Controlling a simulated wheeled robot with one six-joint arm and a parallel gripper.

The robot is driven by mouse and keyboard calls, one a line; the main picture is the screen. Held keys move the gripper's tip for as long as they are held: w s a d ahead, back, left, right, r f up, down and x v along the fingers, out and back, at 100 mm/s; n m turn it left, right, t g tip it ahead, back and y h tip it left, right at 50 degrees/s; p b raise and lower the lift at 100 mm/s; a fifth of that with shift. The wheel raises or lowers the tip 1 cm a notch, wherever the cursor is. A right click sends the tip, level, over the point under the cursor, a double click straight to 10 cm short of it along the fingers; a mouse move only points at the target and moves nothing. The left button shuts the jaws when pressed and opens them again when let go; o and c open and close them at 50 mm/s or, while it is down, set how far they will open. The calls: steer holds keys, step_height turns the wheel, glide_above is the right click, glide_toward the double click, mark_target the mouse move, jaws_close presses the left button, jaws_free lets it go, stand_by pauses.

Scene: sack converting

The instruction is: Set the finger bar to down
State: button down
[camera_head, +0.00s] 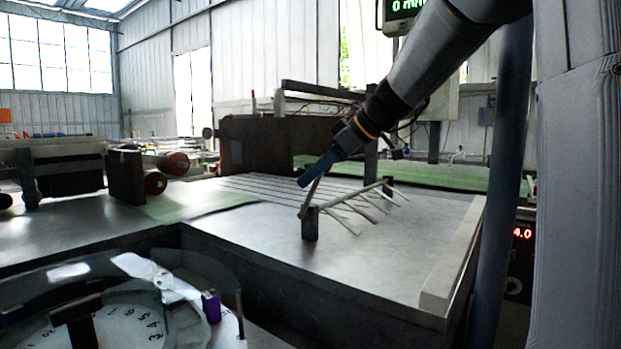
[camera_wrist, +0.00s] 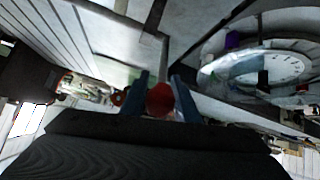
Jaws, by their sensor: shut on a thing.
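The finger bar (camera_head: 345,197) runs across the metal table between two short dark posts. Several thin pale fingers slope from it to the right, down toward the table top; I cannot tell whether their tips touch it. A thin lever (camera_head: 311,195) rises from the bar's near end to my gripper (camera_head: 307,181). In the wrist view my gripper (camera_wrist: 163,98) has its blue fingers closed on both sides of a round red knob (camera_wrist: 159,101). The knob is hidden behind the fingers in the head view.
The metal table (camera_head: 400,245) is bare to the right of the fingers, up to a pale raised rail (camera_head: 455,255). A numbered dial (camera_head: 130,325) under a clear cover stands at the front left. Rollers (camera_head: 155,182) lie at the left.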

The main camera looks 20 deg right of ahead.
steer(key=shift+r, duration=0.2)
steer(key=c, duration=1.4)
jaws_free()
steer(key=shift+s+d, duration=0.1)
steer(key=shift+s, duration=0.05)
steer(key=shift+v, duration=3.9)
